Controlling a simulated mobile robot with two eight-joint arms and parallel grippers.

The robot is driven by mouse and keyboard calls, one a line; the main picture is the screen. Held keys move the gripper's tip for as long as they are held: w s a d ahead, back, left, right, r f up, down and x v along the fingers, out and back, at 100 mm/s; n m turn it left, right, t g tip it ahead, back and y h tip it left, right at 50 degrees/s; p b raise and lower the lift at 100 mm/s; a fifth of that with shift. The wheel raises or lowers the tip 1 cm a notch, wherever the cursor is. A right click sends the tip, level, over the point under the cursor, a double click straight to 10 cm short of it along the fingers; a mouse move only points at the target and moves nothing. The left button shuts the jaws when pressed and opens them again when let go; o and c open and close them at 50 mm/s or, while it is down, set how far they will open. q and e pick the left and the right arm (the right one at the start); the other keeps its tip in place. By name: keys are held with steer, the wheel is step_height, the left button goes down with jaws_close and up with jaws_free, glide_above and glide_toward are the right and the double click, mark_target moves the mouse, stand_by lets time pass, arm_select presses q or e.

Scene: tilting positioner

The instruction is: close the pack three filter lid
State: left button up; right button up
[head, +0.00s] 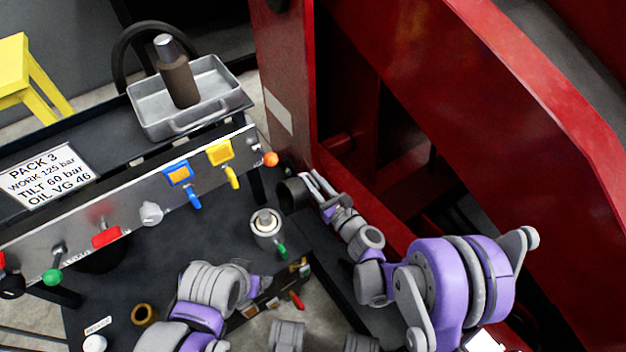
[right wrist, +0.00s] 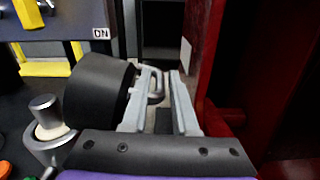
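A black round cap (head: 292,195), which looks like the filter lid, stands tipped on its side beside a grey cylindrical filter body (head: 266,231). The body's top is uncovered, showing a pale ring and a silver post. In the right wrist view the black cap (right wrist: 95,92) is left of my fingers, with a grey loop handle (right wrist: 156,86) on its right side. My right gripper (head: 313,184) is open, its fingers (right wrist: 160,92) apart on either side of the handle; contact is unclear. My left arm is at the bottom of the head view; its gripper (head: 262,284) is mostly hidden.
A red frame (head: 285,80) stands close right of my right gripper. A panel (head: 135,205) with coloured levers and a "PACK 3" sign (head: 47,176) lies left. A grey tray (head: 150,118) with a brown bottle (head: 178,80) is behind. A green-knobbed lever (head: 282,252) is beside the filter.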

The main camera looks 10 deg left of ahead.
jaws_close()
stand_by(1.5)
